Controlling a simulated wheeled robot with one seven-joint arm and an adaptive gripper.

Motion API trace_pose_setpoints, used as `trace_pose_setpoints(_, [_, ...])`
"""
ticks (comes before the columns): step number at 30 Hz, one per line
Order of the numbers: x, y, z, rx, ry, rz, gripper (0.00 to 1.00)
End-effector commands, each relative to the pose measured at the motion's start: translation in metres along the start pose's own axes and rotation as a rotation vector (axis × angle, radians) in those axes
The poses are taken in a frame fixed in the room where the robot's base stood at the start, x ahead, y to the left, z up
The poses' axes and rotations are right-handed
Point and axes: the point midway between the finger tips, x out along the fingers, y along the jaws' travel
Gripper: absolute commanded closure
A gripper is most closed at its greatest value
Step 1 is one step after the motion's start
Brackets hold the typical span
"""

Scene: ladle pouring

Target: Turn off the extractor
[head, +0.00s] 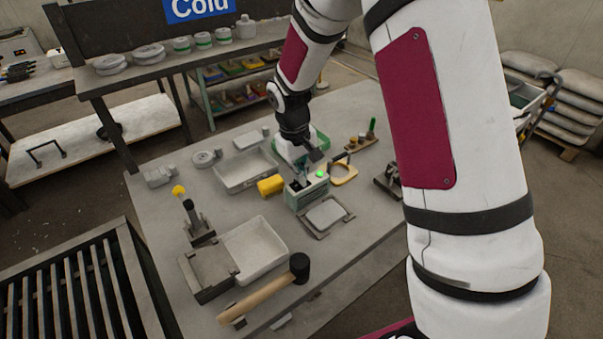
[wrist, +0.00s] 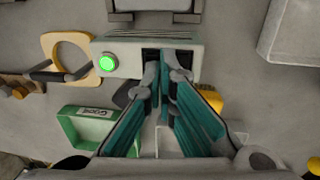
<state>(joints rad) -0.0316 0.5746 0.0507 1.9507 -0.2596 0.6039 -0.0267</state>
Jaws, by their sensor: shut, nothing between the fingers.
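A grey-green box (head: 311,194), which looks like the extractor's control, stands on the table in the head view. Its round green lamp or button (head: 321,174) is lit. In the wrist view the box (wrist: 130,47) lies ahead of the fingers, with the lit green button (wrist: 107,62) at its left. A dark recessed part (wrist: 151,55) is in the middle of its top. My gripper (wrist: 166,72) is shut and empty, with its tips over or at this dark part. I cannot tell whether they touch. In the head view my gripper (head: 301,172) is just above the box.
A yellow block (head: 270,186) is left of the box, and a yellow ring-shaped tool (head: 344,173) is right of it. A grey tray (head: 246,172) lies behind left. A white tray (head: 262,248) and a mallet (head: 262,292) are nearer. A green frame (wrist: 88,127) is close by.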

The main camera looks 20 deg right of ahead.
Motion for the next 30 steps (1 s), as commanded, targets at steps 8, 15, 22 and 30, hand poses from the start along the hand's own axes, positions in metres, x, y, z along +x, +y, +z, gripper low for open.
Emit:
trace_pose_setpoints(8, [0.001, 0.0, 0.0, 0.0, 0.001, 0.0, 1.0])
trace_pose_setpoints(15, [0.01, 0.003, -0.001, -0.001, 0.001, 0.0, 1.0])
trace_pose_setpoints(22, [0.01, 0.002, 0.0, -0.001, -0.001, 0.0, 1.0])
trace_pose_setpoints(30, [0.009, -0.009, 0.001, -0.003, -0.003, -0.003, 1.0])
